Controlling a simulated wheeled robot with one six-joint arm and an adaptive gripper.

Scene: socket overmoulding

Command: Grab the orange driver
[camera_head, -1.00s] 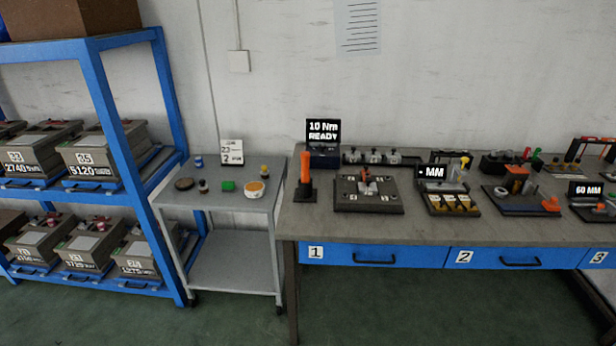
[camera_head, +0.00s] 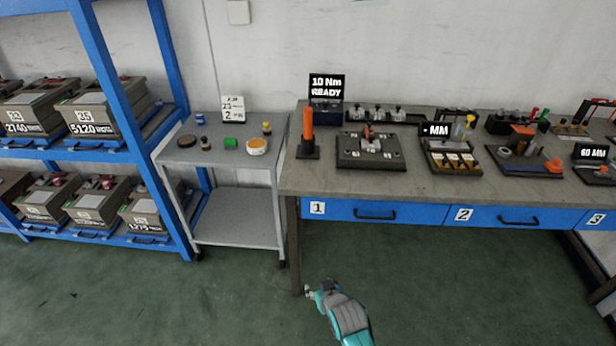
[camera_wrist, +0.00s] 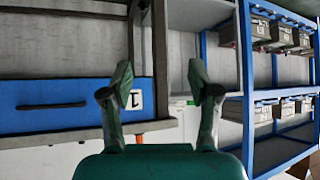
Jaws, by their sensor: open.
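The orange driver (camera_head: 308,125) stands upright in a dark holder (camera_head: 307,150) at the left end of the workbench, in front of the "10 Nm READY" display (camera_head: 326,92). In the wrist view, which looks upside down, a small orange patch (camera_wrist: 140,138) shows past the bench edge; it is probably the driver. My gripper (camera_wrist: 160,78) is open and empty, its two fingers apart. In the head view my teal arm shows at the bottom, low in front of the bench and well apart from the driver.
The workbench (camera_head: 300,185) has blue drawers; a fixture plate (camera_head: 370,162) sits right of the driver. A grey cart (camera_head: 190,155) with small items stands to the left, beside a blue shelf (camera_head: 170,60) of boxes. The floor in front is clear.

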